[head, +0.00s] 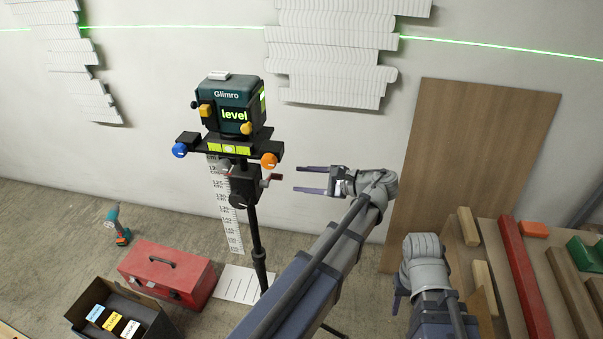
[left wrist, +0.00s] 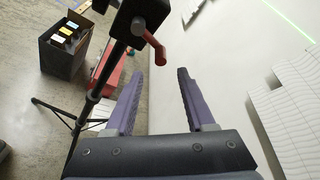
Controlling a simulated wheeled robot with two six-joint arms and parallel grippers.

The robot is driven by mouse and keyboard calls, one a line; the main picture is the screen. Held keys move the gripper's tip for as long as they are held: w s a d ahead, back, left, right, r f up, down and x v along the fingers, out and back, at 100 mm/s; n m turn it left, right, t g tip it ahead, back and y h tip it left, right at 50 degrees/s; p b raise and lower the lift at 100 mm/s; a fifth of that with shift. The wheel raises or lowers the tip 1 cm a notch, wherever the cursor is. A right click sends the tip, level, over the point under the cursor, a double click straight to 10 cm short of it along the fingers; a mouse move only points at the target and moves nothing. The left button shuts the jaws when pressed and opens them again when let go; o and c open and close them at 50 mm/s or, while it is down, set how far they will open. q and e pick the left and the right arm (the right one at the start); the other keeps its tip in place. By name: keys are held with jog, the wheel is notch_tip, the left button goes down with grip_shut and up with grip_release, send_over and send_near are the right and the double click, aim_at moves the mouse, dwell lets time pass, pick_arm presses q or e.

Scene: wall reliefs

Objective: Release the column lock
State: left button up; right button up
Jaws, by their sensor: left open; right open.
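The laser level (head: 232,108) stands on a tripod with a black column (head: 255,225). A dark clamp block (head: 244,185) sits on the column below the head, with a red lever (head: 270,180) on its right side. The left wrist view shows the red lever (left wrist: 155,50) hanging beside a grey knob (left wrist: 138,26). My left gripper (head: 297,179) is open and empty, its fingers pointing left at the lever with a small gap between. In the left wrist view the lever is beyond the fingertips, nearer the left finger. My right gripper (head: 399,290) is low at the right, partly hidden.
Blue (head: 180,150) and orange (head: 268,160) knobs flank the level's mount. A red toolbox (head: 167,274), an open dark box (head: 75,310) and a drill (head: 118,225) are on the floor. A wooden board (head: 470,150) leans on the wall; timber pieces lie at the right.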

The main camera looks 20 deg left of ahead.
aim_at(281, 175)
pick_arm(q)
jog(key=shift+b+x, duration=1.15)
jog(key=shift+x, duration=2.75)
jog(key=shift+r, duration=0.1)
grip_shut()
jog(key=shift+s, duration=0.1)
